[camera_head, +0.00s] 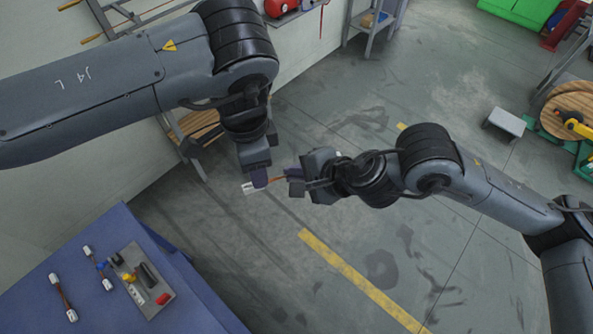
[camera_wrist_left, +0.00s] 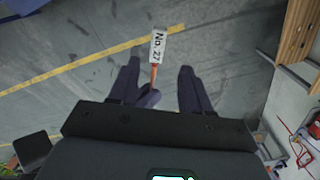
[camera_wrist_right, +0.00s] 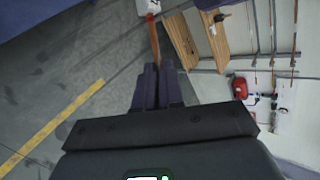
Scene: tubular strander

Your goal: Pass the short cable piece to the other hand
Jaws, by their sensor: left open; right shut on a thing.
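The short cable piece is orange-brown with a white end tag; its cable (camera_head: 276,180) shows between my grippers in the head view. In the left wrist view the tag (camera_wrist_left: 157,47) reads "No. 27". My right gripper (camera_head: 294,183) is shut on the cable piece; its closed fingers (camera_wrist_right: 157,70) show in the right wrist view with the cable (camera_wrist_right: 154,40) sticking out. My left gripper (camera_head: 258,178) is open close to the tag end. Its fingers (camera_wrist_left: 158,80) stand apart on both sides of the cable, nearer the left finger. The cable's other end is hidden.
A blue table (camera_head: 205,290) at the lower left holds a grey tray (camera_head: 158,300) with small items and two other cable pieces (camera_head: 62,297) (camera_head: 97,268). A wooden-topped bench (camera_head: 198,125) stands behind my left gripper. The floor below the grippers is clear.

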